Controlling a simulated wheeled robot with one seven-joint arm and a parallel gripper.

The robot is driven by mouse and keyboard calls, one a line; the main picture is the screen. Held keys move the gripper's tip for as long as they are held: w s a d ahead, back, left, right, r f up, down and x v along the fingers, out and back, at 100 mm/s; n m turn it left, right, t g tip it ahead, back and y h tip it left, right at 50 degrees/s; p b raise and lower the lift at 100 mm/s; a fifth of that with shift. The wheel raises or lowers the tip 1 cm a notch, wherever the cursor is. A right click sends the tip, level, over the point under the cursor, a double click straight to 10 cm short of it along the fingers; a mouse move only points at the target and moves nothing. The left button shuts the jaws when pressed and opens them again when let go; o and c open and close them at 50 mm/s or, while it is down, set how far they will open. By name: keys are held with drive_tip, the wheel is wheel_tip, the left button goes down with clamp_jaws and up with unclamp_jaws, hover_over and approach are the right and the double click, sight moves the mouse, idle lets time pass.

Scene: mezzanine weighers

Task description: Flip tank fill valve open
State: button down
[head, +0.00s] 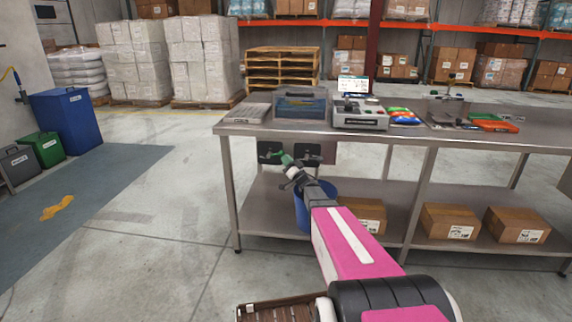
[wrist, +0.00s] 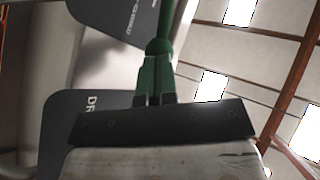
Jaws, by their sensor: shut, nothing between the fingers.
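Two dark plates hang below the front edge of the steel bench: a left plate (head: 266,147) and a right plate (head: 314,149). Small fittings on them are too small to make out. My gripper (head: 285,158) reaches up in front of the left plate, with its green fingers shut. In the wrist view my gripper (wrist: 157,50) is empty, and a narrow green bar (wrist: 168,20), perhaps a valve lever, runs beyond its tips. I cannot tell whether they touch. A dark plate with letters starting "DR" (wrist: 65,112) shows at left, another dark plate (wrist: 112,12) above.
The steel bench (head: 235,128) carries a grey crate (head: 301,106), a scale (head: 361,119) and coloured packets. Cartons (head: 449,221) and a blue bin (head: 301,214) stand on its lower shelf. Open floor (head: 140,235) lies to the left.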

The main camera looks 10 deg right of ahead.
drive_tip(key=a+r+n+g, duration=0.1)
drive_tip(key=r+n+g, duration=0.1)
drive_tip(key=a+r+n+g+h, duration=0.1)
drive_tip(key=r+n+g, duration=0.1)
drive_tip(key=r+g, duration=0.1)
drive_tip(key=w+a+r+n+g+h, duration=0.1)
drive_tip(key=r+n+g, duration=0.1)
drive_tip(key=shift+w+a+r+n, duration=0.1)
drive_tip(key=shift+a+r+n, duration=0.1)
drive_tip(key=shift+a+n, duration=0.15)
idle(0.5)
